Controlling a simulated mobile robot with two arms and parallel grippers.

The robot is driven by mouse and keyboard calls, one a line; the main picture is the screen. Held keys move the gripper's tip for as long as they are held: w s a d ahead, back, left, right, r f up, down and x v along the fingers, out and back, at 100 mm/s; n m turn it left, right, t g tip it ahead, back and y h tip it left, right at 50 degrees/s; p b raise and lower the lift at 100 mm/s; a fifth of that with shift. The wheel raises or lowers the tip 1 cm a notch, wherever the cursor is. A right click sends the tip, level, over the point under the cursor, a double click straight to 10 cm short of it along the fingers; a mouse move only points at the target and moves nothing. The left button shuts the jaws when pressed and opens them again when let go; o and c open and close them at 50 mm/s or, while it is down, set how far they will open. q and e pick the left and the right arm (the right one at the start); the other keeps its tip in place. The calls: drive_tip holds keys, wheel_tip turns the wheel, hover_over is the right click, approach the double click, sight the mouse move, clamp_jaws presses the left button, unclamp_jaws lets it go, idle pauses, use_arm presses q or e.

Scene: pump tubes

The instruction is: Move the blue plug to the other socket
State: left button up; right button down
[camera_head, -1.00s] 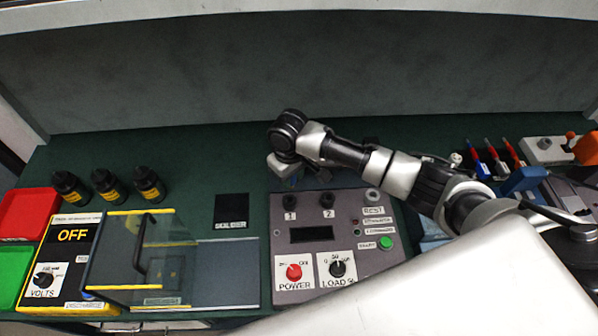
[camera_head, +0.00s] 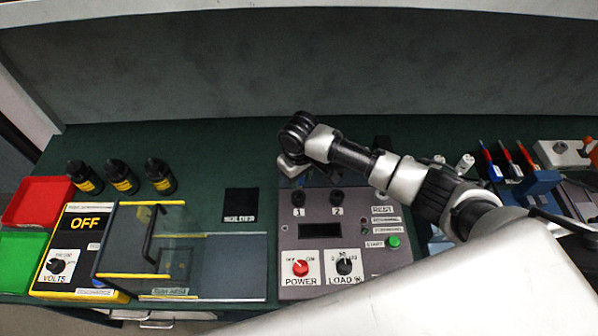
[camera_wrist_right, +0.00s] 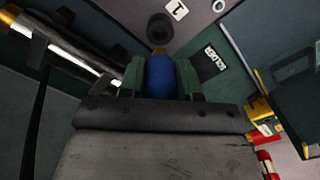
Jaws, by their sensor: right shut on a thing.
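My right gripper (camera_wrist_right: 160,85) is shut on the blue plug (camera_wrist_right: 159,77), which stands between its two green-grey fingers in the right wrist view. The plug's brownish tip points toward a round black socket (camera_wrist_right: 160,29) beside the label 1, and the two look apart. In the head view the right gripper (camera_head: 292,168) is at the back edge of the grey control panel (camera_head: 316,259), near socket 1 (camera_head: 298,197). Socket 2 (camera_head: 337,196) is to its right and looks empty. The plug is too hidden to make out in the head view. My left gripper is not in view.
A black solder pad (camera_head: 241,204) and a clear hinged cover (camera_head: 185,225) are left of the panel. Several black bottles (camera_head: 121,178), a red tray (camera_head: 36,201) and a green tray (camera_head: 20,257) are farther left. My right arm crosses above the panel's right side.

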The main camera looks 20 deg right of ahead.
sight(299, 192)
wheel_tip(299, 192, down, 3)
drive_tip(key=shift+b, duration=0.65)
drive_tip(key=shift+f, duration=0.5)
drive_tip(key=shift+p, duration=0.9)
idle(0.9)
drive_tip(key=shift+f+b, duration=1.05)
drive_tip(key=shift+f, duration=0.8)
drive_tip(key=c, duration=0.7)
unclamp_jaws()
